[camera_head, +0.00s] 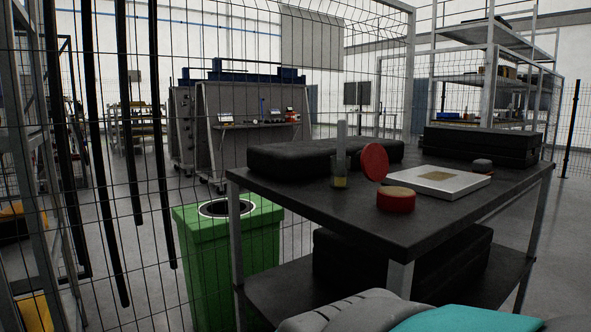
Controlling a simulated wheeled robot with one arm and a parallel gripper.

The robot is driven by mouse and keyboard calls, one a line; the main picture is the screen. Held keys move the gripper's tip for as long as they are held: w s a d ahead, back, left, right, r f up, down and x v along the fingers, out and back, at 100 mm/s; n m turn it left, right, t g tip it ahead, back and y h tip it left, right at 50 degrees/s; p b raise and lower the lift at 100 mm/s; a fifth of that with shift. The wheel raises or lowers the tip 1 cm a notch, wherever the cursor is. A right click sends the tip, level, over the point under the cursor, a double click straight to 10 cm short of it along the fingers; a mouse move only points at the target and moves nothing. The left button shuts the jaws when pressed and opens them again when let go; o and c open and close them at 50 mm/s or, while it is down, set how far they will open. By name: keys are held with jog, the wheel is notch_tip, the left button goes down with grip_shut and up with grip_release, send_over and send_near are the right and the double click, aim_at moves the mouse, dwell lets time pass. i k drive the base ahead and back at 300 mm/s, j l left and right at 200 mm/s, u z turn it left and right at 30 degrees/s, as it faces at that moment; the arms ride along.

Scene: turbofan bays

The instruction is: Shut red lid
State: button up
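A red round lid (375,162) stands raised on its edge above the dark table (300,194), its flat face turned toward me. A low round red container (396,203) with a tan top sits just in front of it and slightly right, near the table's front edge. The lid is at the container's back left side and is open. I cannot make out a hinge between them. My gripper is not in view; only a grey and teal part of my own body shows at the bottom.
A clear cylinder (341,155) stands left of the lid. A white tray (452,187) lies to the right. Black cases (290,160) (483,143) lie at the back. A green bin (230,262) and wire fence stand left of the table.

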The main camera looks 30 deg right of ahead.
aim_at(374, 159)
jog(key=z, duration=2.1)
jog(key=j+z, duration=0.15)
jog(key=j, duration=0.4)
jog(key=k+j+z, duration=0.15)
jog(key=j, duration=0.35)
jog(key=j+z, duration=0.1)
jog(key=j, duration=0.45)
jog(key=k+j+z, duration=0.15)
jog(key=j, duration=0.35)
